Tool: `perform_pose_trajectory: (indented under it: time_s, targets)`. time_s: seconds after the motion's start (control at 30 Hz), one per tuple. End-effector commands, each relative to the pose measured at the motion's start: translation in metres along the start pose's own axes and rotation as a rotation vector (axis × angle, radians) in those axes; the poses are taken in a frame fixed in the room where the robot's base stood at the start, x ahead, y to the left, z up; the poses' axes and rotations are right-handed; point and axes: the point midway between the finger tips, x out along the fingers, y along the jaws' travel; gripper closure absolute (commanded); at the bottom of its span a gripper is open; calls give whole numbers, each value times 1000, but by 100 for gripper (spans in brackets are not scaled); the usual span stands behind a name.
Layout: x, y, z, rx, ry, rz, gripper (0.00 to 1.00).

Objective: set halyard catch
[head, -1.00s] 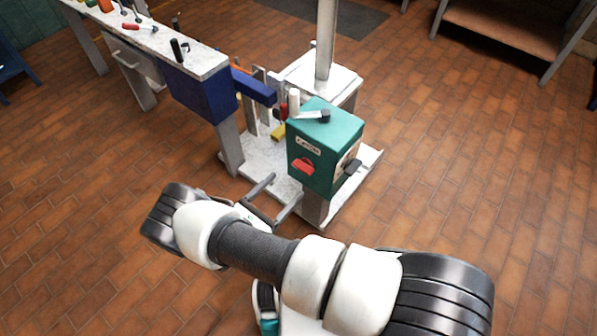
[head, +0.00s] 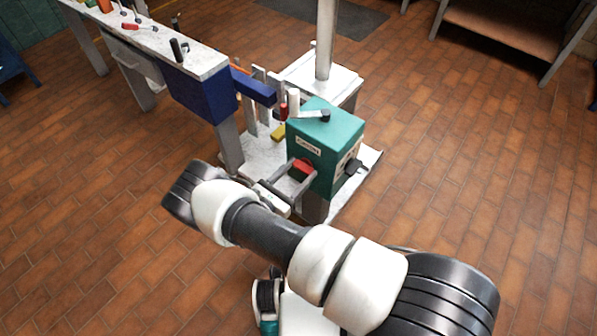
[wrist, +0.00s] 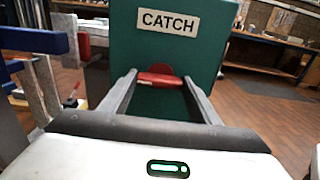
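A teal box (head: 331,134) with a white label reading CATCH (wrist: 167,22) stands on a post at the base of a mast (head: 326,40). A red catch lever (head: 303,168) sticks out of its front face below the label; it also shows in the wrist view (wrist: 160,77). My gripper (head: 292,172) is open, its two grey fingers pointing at the box's front. In the wrist view my gripper (wrist: 160,90) has one finger on each side of the red lever, with gaps visible. I cannot tell whether the fingertips touch the box.
A dark knob (head: 354,167) sits on the box's right side, and a handle with a black end (head: 325,115) lies on top. A workbench with tools (head: 150,40) and a blue block (head: 200,95) stands to the left. Open tiled floor (head: 450,170) lies to the right.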

Motion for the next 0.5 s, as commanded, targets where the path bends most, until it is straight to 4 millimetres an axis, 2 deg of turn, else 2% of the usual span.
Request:
perform_pose_trajectory:
  time_s: [0.03,0.1,0.5]
  targets:
    - [0,0,0,0,0,-1,59]
    - [0,0,0,0,0,-1,66]
    - [-1,0,-1,87,0,0,66]
